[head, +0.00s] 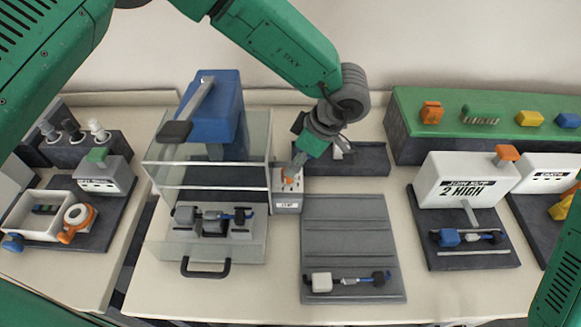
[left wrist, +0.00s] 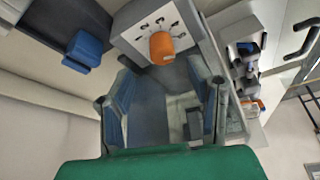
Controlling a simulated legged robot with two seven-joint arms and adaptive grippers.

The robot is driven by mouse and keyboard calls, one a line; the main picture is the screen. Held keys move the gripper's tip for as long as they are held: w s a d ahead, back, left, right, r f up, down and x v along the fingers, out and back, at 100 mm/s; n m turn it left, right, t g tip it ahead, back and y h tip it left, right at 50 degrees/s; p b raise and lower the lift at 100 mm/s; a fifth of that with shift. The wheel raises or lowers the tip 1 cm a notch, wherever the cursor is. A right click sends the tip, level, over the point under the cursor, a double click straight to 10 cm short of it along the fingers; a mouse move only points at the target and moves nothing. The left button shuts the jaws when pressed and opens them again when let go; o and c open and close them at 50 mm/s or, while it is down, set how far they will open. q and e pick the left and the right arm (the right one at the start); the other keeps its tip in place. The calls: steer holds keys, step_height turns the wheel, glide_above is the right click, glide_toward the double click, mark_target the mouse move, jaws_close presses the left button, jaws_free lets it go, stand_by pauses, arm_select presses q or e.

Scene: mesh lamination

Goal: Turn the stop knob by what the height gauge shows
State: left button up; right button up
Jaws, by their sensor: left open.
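The stop knob (head: 289,182) is orange and sits on a small light box (head: 287,204) beside the clear-walled press. In the left wrist view the knob (left wrist: 161,47) stands on a white dial face (left wrist: 140,35) with several dark marks; its exact pointing is unclear. My left gripper (head: 299,166) is above the box, close to the knob, and partly covers it. Its fingers are open (left wrist: 163,90), with the knob just beyond the fingertips and nothing visibly held. The height gauge (head: 467,183), a white box, reads "2 HIGH". My right gripper is out of view.
The blue-headed press (head: 212,117) with clear walls and a dark handle (head: 206,268) stands left of the knob box. A grey ribbed mat (head: 350,235) lies in front right. A green rack (head: 480,110) with coloured pieces is at the back right.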

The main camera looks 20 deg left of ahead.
arm_select(q)
steer(key=v, duration=0.6)
steer(key=shift+r, duration=0.25)
steer(key=shift+d, duration=0.15)
steer(key=shift+w, duration=0.1)
